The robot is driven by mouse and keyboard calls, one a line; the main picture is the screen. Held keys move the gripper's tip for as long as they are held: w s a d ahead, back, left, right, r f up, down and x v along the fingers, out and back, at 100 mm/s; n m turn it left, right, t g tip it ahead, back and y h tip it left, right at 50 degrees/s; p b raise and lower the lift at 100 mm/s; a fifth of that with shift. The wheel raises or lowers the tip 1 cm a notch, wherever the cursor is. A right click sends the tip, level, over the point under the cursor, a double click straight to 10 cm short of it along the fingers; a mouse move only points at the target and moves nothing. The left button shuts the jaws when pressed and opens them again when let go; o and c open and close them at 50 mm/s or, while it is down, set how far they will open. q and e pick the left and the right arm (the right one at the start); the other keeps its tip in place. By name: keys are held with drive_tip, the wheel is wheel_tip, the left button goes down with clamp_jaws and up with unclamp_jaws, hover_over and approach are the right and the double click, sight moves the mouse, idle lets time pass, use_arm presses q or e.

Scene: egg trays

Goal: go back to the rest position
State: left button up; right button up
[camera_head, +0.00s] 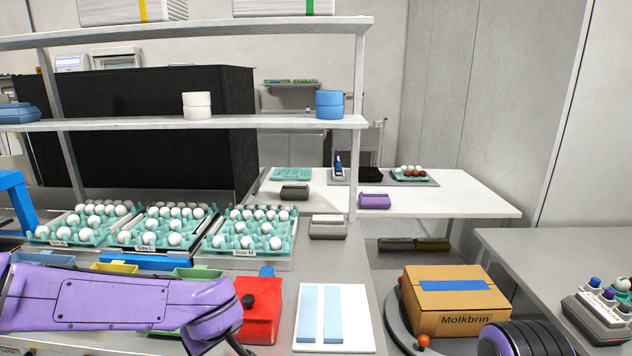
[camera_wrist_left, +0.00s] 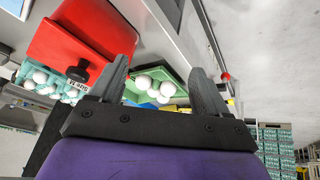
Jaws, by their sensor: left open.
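My left arm (camera_head: 120,303) reaches in from the left in the head view, its end bent down at the lower edge in front of a red box. The left gripper (camera_wrist_left: 162,82) is open and empty in the left wrist view, its two dark fingers wide apart. A green container with white eggs (camera_wrist_left: 156,86) shows beyond and between the fingers; I see no contact. A red box with a black knob (camera_wrist_left: 82,40) is close beside the left finger. A purple and black part of me shows at lower right in the head view, but the right gripper does not.
Teal trays of white eggs (camera_head: 250,243) stand behind my left arm. A red box (camera_head: 262,322) and a white board with blue strips (camera_head: 347,343) lie to its right. A cardboard box (camera_head: 452,322) stands farther right. A shelf (camera_head: 240,122) spans above the trays.

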use_arm(q)
drive_tip(key=s+a+f+n+t, duration=0.1)
drive_tip(key=s+a+f, duration=0.15)
drive_tip(key=f, duration=0.45)
drive_tip(key=s+a+f+y, duration=0.1)
drive_tip(key=s+f, duration=0.3)
drive_tip(key=f, duration=0.3)
drive_tip(key=s+a+f+n+t, duration=0.1)
drive_tip(key=s+a+f, duration=0.1)
drive_tip(key=s+f, duration=0.35)
drive_tip(key=s+a+f+m+g, duration=0.1)
drive_tip(key=s+a+f+m, duration=0.1)
drive_tip(key=s+f, duration=0.3)
drive_tip(key=s+a+f+m+g, duration=0.2)
drive_tip(key=s+f, duration=0.3)
drive_tip(key=s, duration=0.6)
drive_tip(key=shift+s+a+h, duration=0.4)
drive_tip(key=shift+a, duration=0.15)
